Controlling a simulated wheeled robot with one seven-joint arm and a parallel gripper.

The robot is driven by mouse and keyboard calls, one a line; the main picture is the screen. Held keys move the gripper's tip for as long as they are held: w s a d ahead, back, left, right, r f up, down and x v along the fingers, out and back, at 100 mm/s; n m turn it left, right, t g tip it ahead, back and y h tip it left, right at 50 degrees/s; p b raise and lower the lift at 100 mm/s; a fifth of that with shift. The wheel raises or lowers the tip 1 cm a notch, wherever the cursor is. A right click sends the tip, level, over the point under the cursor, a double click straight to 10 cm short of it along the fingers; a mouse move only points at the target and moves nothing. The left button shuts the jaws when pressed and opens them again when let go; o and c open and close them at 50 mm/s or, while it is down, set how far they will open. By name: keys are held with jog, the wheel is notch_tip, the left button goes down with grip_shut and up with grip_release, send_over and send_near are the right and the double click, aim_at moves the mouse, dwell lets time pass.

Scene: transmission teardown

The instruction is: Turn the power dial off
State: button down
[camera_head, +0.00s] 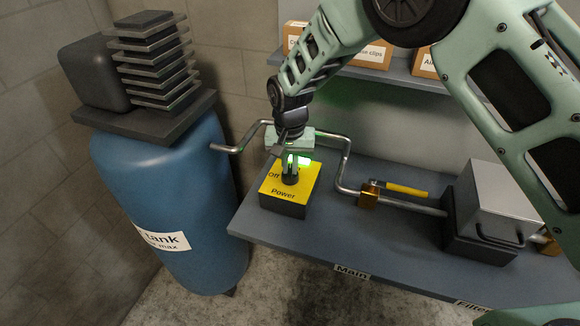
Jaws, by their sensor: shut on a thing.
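The power dial (290,179) is a dark knob on top of a yellow-topped box (284,193) marked "Off" and "Power". The box stands near the left end of the grey bench. My gripper (291,168) points down over the box, with its fingers shut on the dial. A green glow shows beside the fingers. The gripper and wrist hide part of the box's top, including any label on the far right, and the dial's exact pointing direction cannot be told.
A blue tank (165,200) with a finned compressor (150,60) stands left of the bench. A metal pipe (345,165) runs behind the box to a yellow-handled valve (405,190) and a grey filter unit (490,205). A shelf with cardboard boxes (375,55) hangs above.

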aim_at(290, 169)
jog(key=n+b, duration=0.1)
jog(key=n, duration=0.2)
jog(key=shift+n, duration=0.4)
jog(key=n+b, duration=0.1)
jog(key=n, duration=0.2)
jog(key=shift+n, duration=0.3)
jog(key=n+b, duration=0.1)
jog(key=n, duration=0.2)
jog(key=shift+n, duration=0.3)
jog(key=shift+r+n, duration=0.1)
jog(key=shift+n, duration=1.7)
jog(key=c, duration=1.5)
grip_release()
notch_tip(290, 169, up, 17)
jog(key=b, duration=0.3)
jog(key=shift+r, duration=0.2)
